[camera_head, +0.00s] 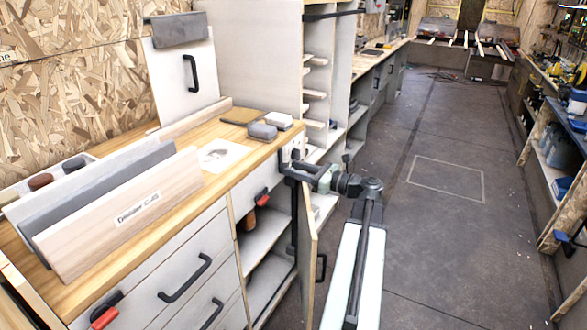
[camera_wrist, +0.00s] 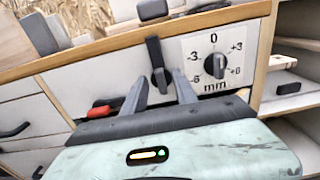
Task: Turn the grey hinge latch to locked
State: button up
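A dark grey lever (camera_wrist: 155,55), which looks like the hinge latch, is on the pale front just under the wooden worktop edge in the wrist view. It stands nearly upright, its top tilted slightly left. My gripper (camera_wrist: 159,82) is open, with one finger on each side of the lever's lower part. I cannot tell whether either finger touches it. In the head view my gripper (camera_head: 291,168) is at the worktop's front corner and hides the latch. No locked or unlocked mark is readable.
A dial (camera_wrist: 216,66) marked in mm is close right of the latch. A red-ended handle (camera_wrist: 103,107) is left of it. A cabinet door (camera_head: 308,255) stands open below my gripper. Boards (camera_head: 115,215) and small grey blocks (camera_head: 263,131) rest on the worktop. The floor at right is clear.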

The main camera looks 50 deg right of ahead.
jog(key=shift+x, duration=0.8)
jog(key=shift+s, duration=0.1)
jog(key=shift+c, duration=0.3)
grip_shut()
dwell(0.5)
